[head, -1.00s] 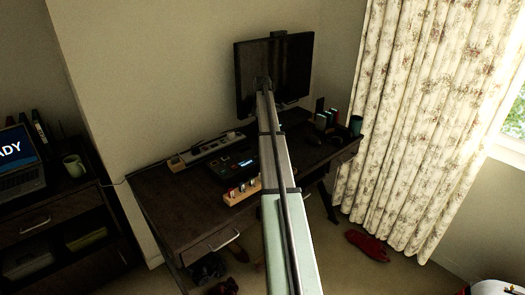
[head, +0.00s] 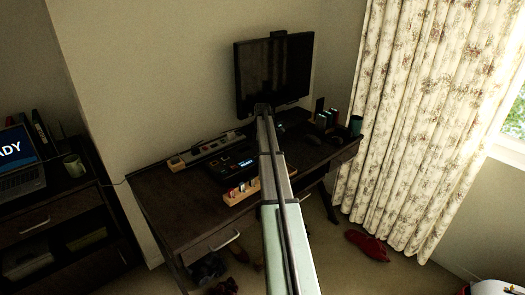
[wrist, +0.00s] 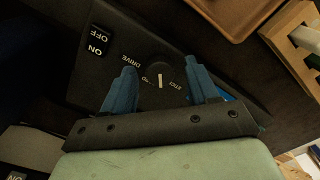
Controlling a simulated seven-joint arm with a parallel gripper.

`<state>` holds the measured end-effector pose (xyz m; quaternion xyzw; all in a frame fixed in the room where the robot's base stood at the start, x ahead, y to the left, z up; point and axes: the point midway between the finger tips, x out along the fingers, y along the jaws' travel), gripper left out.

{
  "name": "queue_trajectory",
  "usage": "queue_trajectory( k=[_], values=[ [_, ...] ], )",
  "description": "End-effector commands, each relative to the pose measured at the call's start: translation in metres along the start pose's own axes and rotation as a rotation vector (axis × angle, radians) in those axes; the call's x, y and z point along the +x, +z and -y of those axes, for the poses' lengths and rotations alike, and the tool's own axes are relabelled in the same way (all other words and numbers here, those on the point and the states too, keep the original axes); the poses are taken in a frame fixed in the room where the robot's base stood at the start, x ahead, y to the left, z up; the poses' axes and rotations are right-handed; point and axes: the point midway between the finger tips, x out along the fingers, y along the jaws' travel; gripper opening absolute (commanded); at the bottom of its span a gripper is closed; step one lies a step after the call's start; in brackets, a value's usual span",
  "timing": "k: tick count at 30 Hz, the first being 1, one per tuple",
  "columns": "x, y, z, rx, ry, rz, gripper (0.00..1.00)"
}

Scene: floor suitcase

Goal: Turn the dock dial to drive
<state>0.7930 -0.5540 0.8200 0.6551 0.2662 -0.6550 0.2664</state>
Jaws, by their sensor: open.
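The dock is a dark box on the desk; it shows in the head view (head: 232,164) and fills the upper middle of the wrist view (wrist: 85,75). Its round black dial (wrist: 158,70) has a white pointer line, upright in the wrist picture. The word DRIVE is printed to its left, with smaller, partly legible labels beside and right of it. I cannot tell which label the pointer marks. My gripper (wrist: 160,66) is open, its two blue fingers on either side of the dial. Whether they touch it is unclear. My arm hides the gripper in the head view.
An ON/OFF switch (wrist: 97,42) sits on the dock, left of the dial. A power strip (head: 212,148) lies behind the dock. A wooden holder (head: 240,194) with small items stands in front. A monitor (head: 274,75) is behind my arm. The desk's left part is bare.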

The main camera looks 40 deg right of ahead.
Motion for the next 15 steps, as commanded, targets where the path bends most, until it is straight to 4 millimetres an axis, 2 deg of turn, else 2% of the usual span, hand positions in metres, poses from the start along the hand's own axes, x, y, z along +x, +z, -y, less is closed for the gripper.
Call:
queue_trajectory(
  k=[5,15],
  values=[
    [-0.0001,0.0000,0.0000,0.000,0.000,0.000,0.59],
    [-0.0004,0.0000,0.0000,0.000,0.000,0.000,0.26]
  ],
)
